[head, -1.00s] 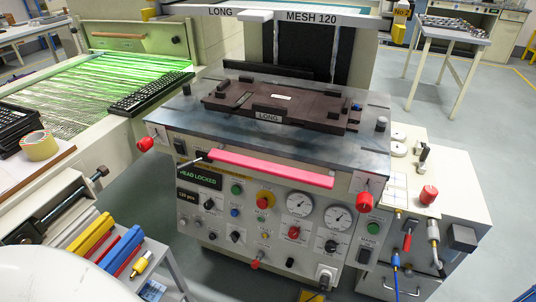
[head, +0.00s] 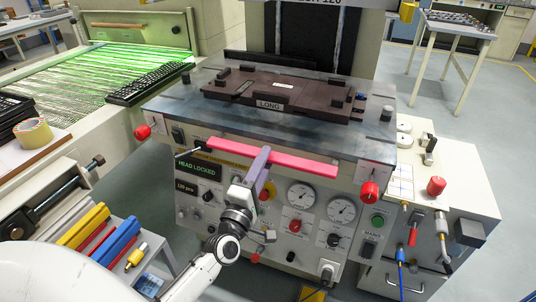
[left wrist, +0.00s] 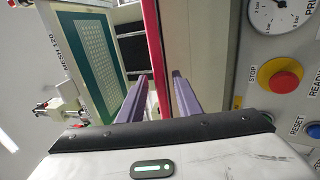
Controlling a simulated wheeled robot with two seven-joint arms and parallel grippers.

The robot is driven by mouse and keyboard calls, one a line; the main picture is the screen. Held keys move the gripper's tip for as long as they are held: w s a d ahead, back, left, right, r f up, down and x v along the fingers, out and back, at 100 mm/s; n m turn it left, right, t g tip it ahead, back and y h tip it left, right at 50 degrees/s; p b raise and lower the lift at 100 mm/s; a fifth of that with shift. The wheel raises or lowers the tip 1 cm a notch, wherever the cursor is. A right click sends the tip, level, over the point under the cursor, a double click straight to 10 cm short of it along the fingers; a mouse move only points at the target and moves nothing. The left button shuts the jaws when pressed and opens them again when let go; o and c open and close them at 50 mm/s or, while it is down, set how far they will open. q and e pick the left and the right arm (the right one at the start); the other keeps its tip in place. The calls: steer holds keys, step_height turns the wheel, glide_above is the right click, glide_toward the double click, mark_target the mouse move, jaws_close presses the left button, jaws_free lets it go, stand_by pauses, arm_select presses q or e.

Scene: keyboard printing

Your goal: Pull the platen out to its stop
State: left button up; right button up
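The platen (head: 290,92) is a dark brown plate marked LONG, lying on the grey machine top. A pink-red handle bar (head: 305,163) runs along the machine's front edge, below the platen. My left gripper (head: 264,155) is at the middle of this bar in the head view. In the left wrist view the bar (left wrist: 157,50) passes between the two purple fingers of my left gripper (left wrist: 162,85). The fingers are open, with a gap visible on each side of the bar. My right gripper is not in view.
Red knobs (head: 369,191) stick out at both ends of the machine front. A control panel with gauges (head: 302,195) and a yellow-red stop button (left wrist: 284,78) lies below the bar.

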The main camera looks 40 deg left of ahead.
arm_select(q)
steer(key=shift+x, duration=1.45)
jaws_close()
steer(key=shift+s+d, duration=0.1)
steer(key=shift+d, duration=0.05)
